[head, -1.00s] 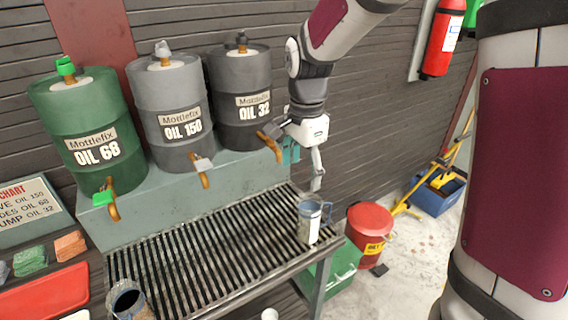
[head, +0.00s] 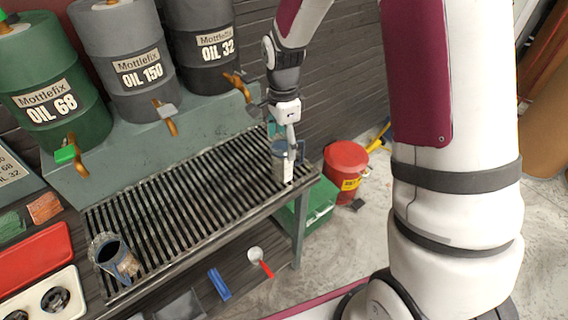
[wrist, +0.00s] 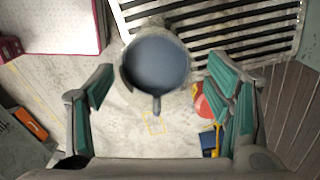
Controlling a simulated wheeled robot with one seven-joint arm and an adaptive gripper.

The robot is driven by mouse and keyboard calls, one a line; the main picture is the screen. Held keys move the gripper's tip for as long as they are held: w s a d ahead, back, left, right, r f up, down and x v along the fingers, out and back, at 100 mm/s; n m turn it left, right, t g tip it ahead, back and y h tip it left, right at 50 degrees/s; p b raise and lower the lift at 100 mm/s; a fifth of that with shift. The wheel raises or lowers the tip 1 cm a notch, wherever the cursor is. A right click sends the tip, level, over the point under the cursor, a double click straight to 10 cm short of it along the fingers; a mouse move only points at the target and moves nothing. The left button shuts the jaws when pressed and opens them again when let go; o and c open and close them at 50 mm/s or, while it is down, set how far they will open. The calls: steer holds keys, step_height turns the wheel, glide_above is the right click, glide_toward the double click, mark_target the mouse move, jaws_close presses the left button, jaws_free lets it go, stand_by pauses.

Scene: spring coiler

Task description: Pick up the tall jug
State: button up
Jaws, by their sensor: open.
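A tall grey jug (head: 279,168) with a pale label stands upright at the right end of the slatted rack. In the wrist view I look down into its round dark mouth (wrist: 157,66), with its handle (wrist: 156,103) toward me. My gripper (head: 285,143) is above and beside the jug in the head view, partly covering it. In the wrist view my gripper (wrist: 160,88) is open, with one finger on each side of the jug and gaps between. I cannot tell how far down the fingers reach. A second jug (head: 126,265), dark inside, stands at the rack's front left.
The slatted rack (head: 190,195) is mostly bare between the jugs. Green, grey and dark oil drums (head: 48,100) with taps stand behind it. A red bin (head: 345,160) and green crate (head: 318,205) are at the right. A red-handled scoop (head: 257,258) lies below.

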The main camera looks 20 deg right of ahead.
steer(key=shift+s+d+f, duration=0.1)
steer(key=shift+f, duration=1.1)
steer(key=shift+s+d+f, duration=0.1)
steer(key=shift+f, duration=1.05)
steer(key=c, duration=1.3)
